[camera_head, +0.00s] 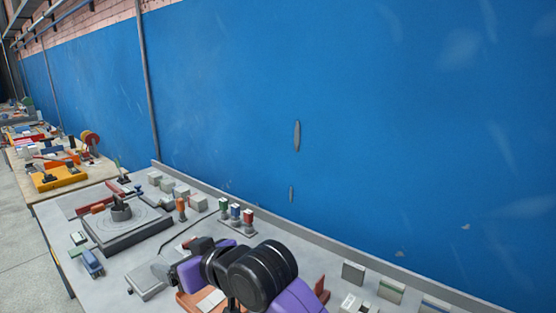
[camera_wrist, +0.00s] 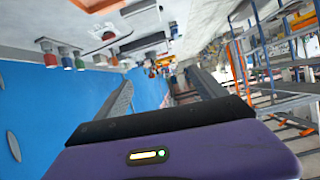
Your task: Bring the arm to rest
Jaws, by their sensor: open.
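My purple and black arm (camera_head: 262,275) reaches in from the bottom of the head view, bent low over the grey workbench (camera_head: 120,262). My gripper (camera_wrist: 160,84) shows in the wrist view with its two dark fingers well apart and nothing held between them. The wrist picture is upside down, with the bench along its top and the blue wall (camera_wrist: 30,105) at left. In the head view the arm's own links partly cover the gripper end, so its exact height above the bench cannot be told.
A grey round fixture on a plate (camera_head: 122,212) stands on the bench left of my arm. Coloured stamps (camera_head: 235,212) and small blocks (camera_head: 198,203) stand near the back edge, by the blue wall (camera_head: 350,120). An orange tray (camera_head: 60,178) lies on the farther bench.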

